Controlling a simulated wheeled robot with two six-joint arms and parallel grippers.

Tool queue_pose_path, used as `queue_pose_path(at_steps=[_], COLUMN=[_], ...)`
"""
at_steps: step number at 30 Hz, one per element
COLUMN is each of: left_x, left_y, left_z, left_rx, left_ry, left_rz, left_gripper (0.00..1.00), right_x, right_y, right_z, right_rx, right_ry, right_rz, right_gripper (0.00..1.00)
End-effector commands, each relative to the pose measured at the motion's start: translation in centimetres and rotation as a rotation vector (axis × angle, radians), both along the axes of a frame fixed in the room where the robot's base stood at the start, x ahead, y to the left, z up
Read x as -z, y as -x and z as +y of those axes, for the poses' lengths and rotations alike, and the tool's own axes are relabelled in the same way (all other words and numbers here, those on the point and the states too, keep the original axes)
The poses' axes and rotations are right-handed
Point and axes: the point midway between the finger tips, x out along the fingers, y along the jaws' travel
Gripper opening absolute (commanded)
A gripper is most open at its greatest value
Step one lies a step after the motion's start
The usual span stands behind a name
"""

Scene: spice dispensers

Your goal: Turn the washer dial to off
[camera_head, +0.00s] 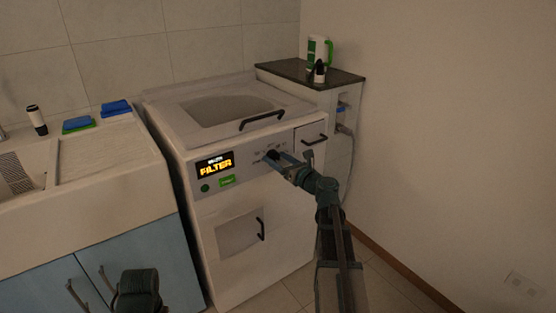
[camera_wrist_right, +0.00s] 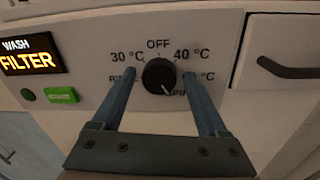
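The washer dial (camera_wrist_right: 158,76) is a round black knob on the washer's grey front panel. It also shows small and partly covered in the head view (camera_head: 271,156). Its light mark seems to point down and right, toward the partly hidden SPIN label. The OFF label (camera_wrist_right: 158,44) is straight above the knob. My right gripper (camera_wrist_right: 158,78) is open, with one blue finger on each side of the dial; gaps show between fingers and knob. The washer (camera_head: 255,190) stands in the middle of the head view. A dark part of my left arm shows at bottom left; its fingers do not show.
The display (camera_wrist_right: 31,56) reads WASH FILTER, with a green button (camera_wrist_right: 61,95) below it. A drawer with a black handle (camera_wrist_right: 287,68) is right of the dial. A sink counter (camera_head: 110,170) stands left, and a dark-topped shelf (camera_head: 310,73) behind right.

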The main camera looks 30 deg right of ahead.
Motion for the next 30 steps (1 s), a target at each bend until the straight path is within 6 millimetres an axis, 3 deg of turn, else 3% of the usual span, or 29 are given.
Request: queue_pose_path(at_steps=[2, 12, 22, 30], left_x=[0.00, 0.00, -0.13, -0.46], left_y=[0.00, 0.00, 0.00, 0.01], left_z=[0.00, 0.00, 0.00, -0.02], left_rx=[0.000, 0.000, 0.000, 0.000], left_ry=[0.000, 0.000, 0.000, 0.001], left_rz=[0.000, 0.000, 0.000, 0.000], left_gripper=[0.50, 0.50, 0.50, 0.50], right_x=[0.00, 0.00, -0.06, -0.12], right_y=[0.01, 0.02, 0.03, 0.04], right_z=[0.00, 0.01, 0.04, 0.14], right_rx=[0.000, 0.000, -0.001, -0.001], right_ry=[0.000, 0.000, 0.062, 0.266], right_rz=[0.000, 0.000, -0.005, -0.021], right_gripper=[0.60, 0.00, 0.00, 0.00])
